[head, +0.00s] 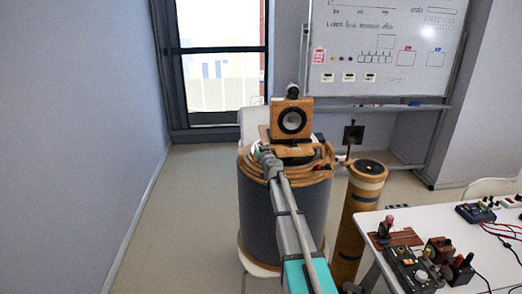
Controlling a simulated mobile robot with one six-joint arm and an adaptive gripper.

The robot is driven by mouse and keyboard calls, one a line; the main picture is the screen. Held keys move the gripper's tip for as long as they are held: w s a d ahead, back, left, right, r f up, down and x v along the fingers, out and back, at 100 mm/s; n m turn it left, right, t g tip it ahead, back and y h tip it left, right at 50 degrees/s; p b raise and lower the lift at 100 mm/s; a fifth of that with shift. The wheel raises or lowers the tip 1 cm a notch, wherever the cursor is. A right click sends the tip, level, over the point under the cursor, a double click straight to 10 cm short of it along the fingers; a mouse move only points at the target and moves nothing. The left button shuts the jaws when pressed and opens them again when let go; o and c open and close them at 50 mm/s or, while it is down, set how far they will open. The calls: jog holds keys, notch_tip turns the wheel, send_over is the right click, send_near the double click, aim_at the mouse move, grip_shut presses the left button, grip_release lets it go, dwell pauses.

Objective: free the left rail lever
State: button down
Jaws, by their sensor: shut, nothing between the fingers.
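A wooden speaker (291,120) with a dark round cone and a small dark round unit on top stands on a wooden base on a large grey drum (262,215). Tan bands ring the drum's upper edge. My gripper (261,153) is at the left front of the speaker's base, at the end of my outstretched arm. It is small and partly hidden by my arm, and I see nothing held in it. I cannot make out the left rail lever; it may be hidden behind my gripper. Whether my gripper touches anything is unclear.
A tan cylinder (357,210) with a dark top stands right of the drum, close to it. A white table (462,245) with knobbed boxes, meters and cables is at the lower right. A whiteboard (375,75) stands behind. The floor (190,215) on the left is clear.

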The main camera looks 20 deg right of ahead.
jog(key=shift+w+a, duration=0.4)
jog(key=shift+w, duration=0.45)
jog(key=shift+s, duration=0.1)
dwell(1.0)
jog(key=s+a, duration=0.6)
jog(key=s, duration=0.6)
jog(key=shift+s, duration=0.3)
jog(key=c, duration=1.4)
grip_release()
